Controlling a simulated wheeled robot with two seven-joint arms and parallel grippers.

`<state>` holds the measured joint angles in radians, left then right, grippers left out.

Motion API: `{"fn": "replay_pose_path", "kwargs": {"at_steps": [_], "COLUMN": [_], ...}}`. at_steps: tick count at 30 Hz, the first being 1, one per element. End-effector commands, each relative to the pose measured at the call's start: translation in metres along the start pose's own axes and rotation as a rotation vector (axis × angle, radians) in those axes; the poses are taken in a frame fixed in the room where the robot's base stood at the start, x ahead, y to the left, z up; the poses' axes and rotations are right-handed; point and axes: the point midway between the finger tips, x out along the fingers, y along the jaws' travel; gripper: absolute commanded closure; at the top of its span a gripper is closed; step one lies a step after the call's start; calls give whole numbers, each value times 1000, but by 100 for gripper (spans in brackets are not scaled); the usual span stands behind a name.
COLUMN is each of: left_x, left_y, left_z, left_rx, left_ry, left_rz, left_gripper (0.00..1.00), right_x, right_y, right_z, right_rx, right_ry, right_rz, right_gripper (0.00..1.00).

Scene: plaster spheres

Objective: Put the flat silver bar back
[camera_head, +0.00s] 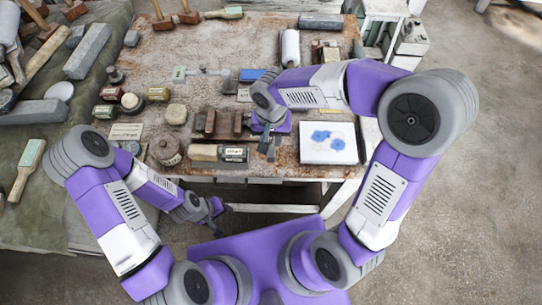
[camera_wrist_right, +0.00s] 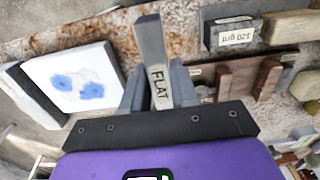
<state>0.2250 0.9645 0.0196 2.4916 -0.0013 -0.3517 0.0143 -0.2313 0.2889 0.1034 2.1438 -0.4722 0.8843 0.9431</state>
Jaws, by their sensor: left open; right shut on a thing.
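A flat silver bar (camera_wrist_right: 150,50) with a pale label reading FLAT stands between the fingers of my right gripper (camera_wrist_right: 158,92), which is shut on it. In the head view my right gripper (camera_head: 268,146) is over the front of the table, between a brown wooden rack (camera_head: 222,125) and a white panel with blue blotches; the bar is hard to make out there. The rack also shows in the right wrist view (camera_wrist_right: 238,76), to the right of the bar and apart from it. My left gripper (camera_head: 217,209) is open and empty, in front of the table edge.
A grit-labelled block (camera_head: 218,153) lies in front of the rack. The white panel (camera_head: 328,143) lies at the table's front right. Round tins and jars, one a lidded pot (camera_head: 167,150), crowd the left. The rusty tabletop (camera_head: 180,50) has bare room towards the back.

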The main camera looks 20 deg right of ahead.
Motion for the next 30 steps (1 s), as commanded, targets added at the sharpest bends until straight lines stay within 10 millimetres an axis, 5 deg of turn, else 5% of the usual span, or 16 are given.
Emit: {"fn": "replay_pose_path", "kwargs": {"at_steps": [6,19,30], "left_x": [12,23,26], "left_y": [-4,-8,-10], "left_z": [-1,-2,-2], "left_rx": [0,0,0], "left_ry": [1,1,1], "left_rz": [0,0,0], "left_gripper": [57,57,57], "right_x": [43,89,94], "right_y": [0,0,0], "right_z": [2,1,1], "right_rx": [4,3,3], "right_ry": [-5,-3,0], "right_rz": [3,2,-1], "right_gripper": [96,96,96]}}
